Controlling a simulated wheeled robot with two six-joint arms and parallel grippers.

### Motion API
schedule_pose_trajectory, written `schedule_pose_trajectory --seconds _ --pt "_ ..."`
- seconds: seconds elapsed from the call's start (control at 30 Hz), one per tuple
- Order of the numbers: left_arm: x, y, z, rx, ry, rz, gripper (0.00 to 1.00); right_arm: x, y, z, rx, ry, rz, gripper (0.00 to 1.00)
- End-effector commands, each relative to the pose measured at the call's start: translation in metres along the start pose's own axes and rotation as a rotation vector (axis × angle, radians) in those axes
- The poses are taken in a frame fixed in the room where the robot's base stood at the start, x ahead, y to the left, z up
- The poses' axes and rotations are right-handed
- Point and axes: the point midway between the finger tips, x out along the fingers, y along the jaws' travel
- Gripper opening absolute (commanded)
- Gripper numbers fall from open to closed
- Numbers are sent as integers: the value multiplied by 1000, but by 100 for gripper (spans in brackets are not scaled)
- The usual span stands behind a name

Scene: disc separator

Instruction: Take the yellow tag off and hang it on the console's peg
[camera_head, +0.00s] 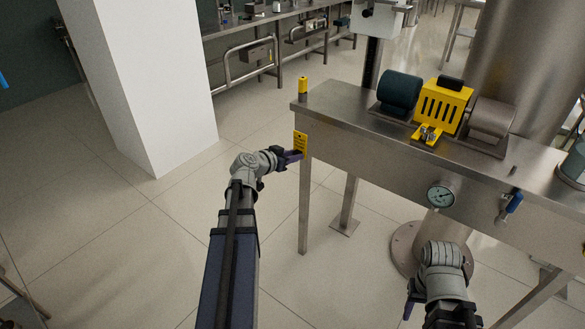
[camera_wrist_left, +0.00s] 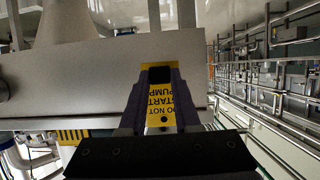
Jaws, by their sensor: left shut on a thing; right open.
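The yellow tag (camera_head: 300,142) is at the left front corner of the steel bench, just below its top. My left gripper (camera_head: 294,157) is shut on its lower part. In the left wrist view the tag (camera_wrist_left: 160,101) lies between the two dark purple fingers and reads "DO NOT START PUMP", upside down. I cannot tell whether the tag is still fastened to the bench. My right gripper (camera_head: 409,298) is open and empty, low in front of the bench. I cannot make out a console peg.
The steel bench (camera_head: 340,111) carries a yellow-guarded pump unit (camera_head: 441,104) and a small yellow cylinder (camera_head: 303,87) at its corner. A gauge (camera_head: 441,195) and a blue-handled valve (camera_head: 513,203) project from its front. A white pillar (camera_head: 165,80) stands left. The floor between is clear.

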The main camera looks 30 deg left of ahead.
Motion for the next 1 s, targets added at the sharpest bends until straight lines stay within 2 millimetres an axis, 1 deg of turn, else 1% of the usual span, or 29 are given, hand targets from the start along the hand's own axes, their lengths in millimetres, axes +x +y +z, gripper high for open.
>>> schedule_pose_trajectory --seconds 0.07,0.57,0.77,1.0 --pt "2 -2 4 -4 1 -9 0 5 0 0 0 0 0 50" --pt "3 -2 2 -4 2 -11 0 4 0 0 0 0 0 50" --pt "11 -3 -1 -4 2 -10 0 4 0 0 0 0 0 50" --pt "30 -3 -9 -4 2 -9 0 4 0 0 0 0 0 50"
